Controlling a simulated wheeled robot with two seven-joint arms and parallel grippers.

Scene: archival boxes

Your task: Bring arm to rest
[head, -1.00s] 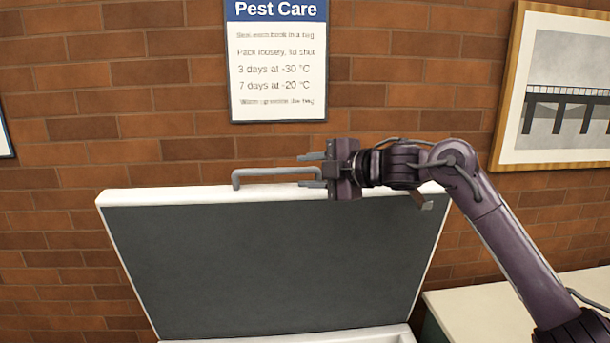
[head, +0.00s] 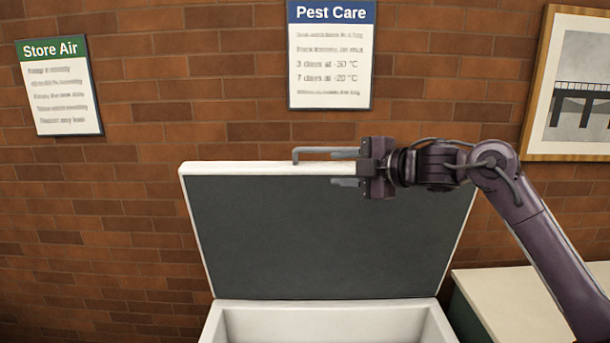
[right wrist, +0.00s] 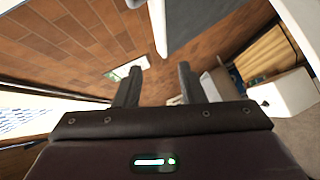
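My right arm comes in from the right in the head view. Its gripper (head: 345,167) is level with the top edge of the raised lid, by the grey handle (head: 310,150), and points left. The two fingers are apart, one above the other, and the upper one overlaps the handle in the picture. In the right wrist view both fingers (right wrist: 157,88) stand apart with nothing between them. Whether the gripper touches the handle or lid cannot be told. My left gripper is in neither view.
A white chest (head: 212,322) stands open, its grey-lined lid (head: 320,235) raised towards the brick wall. A white-topped counter (head: 510,305) is at right. The Store Air sign (head: 60,88), Pest Care sign (head: 332,60) and a framed picture (head: 535,100) hang on the wall.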

